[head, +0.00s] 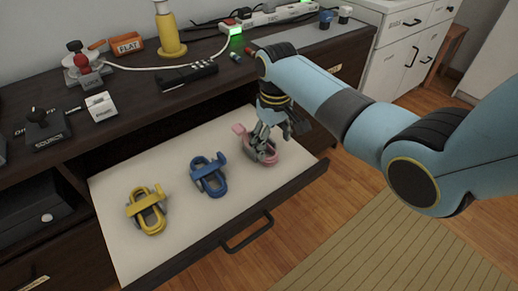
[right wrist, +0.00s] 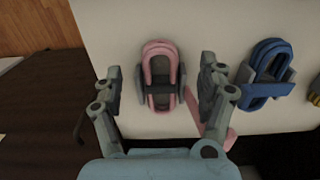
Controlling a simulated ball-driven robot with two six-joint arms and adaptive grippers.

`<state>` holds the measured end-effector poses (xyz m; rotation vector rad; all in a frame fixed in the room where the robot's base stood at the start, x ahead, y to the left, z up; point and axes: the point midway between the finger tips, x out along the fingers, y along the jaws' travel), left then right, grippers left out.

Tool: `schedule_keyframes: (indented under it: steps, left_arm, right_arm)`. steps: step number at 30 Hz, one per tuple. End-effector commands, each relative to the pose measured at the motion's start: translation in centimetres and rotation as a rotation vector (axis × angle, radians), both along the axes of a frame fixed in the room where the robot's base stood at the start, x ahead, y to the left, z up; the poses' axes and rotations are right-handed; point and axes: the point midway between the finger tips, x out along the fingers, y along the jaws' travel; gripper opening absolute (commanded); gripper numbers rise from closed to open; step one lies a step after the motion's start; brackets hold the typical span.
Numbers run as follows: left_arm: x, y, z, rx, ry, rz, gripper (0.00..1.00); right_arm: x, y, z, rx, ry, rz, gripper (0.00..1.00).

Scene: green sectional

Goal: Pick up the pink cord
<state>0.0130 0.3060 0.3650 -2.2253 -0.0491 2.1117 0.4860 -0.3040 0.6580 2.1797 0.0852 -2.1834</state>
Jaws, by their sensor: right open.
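The pink cord (head: 262,151) is a coiled, strapped bundle in the open drawer, at the right end of the row. My right gripper (head: 272,132) is over it and partly hides it in the head view. In the right wrist view the pink cord (right wrist: 161,75) lies between the two open fingers (right wrist: 160,90), with room on both sides, and a loose pink end trails toward the lower right. My left gripper is in neither view.
A blue cord (head: 209,175) and a yellow cord (head: 147,208) lie in the same white-lined drawer (head: 170,172). The drawer front has a handle (head: 247,232). The desktop above holds an orange FLAT box (head: 127,43), a yellow bottle-like object (head: 168,32) and a power strip (head: 275,15).

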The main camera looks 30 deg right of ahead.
Motion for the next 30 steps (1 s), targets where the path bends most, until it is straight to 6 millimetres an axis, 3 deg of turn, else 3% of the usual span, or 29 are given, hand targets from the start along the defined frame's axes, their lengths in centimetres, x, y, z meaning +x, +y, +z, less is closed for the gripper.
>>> schedule_keyframes:
  steps: [9, 19, 30]
  left_arm:
    - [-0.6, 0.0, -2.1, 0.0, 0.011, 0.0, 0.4]
    - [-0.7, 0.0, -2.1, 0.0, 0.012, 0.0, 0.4]
    - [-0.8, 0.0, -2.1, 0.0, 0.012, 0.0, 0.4]
  right_arm:
    - [-0.1, 0.0, -4.7, 0.001, 0.002, 0.001, 0.75]
    - [0.0, 0.0, -5.1, 0.0, -0.001, 0.001, 0.74]
    - [-0.1, 0.0, -5.1, 0.0, -0.001, 0.001, 0.25]
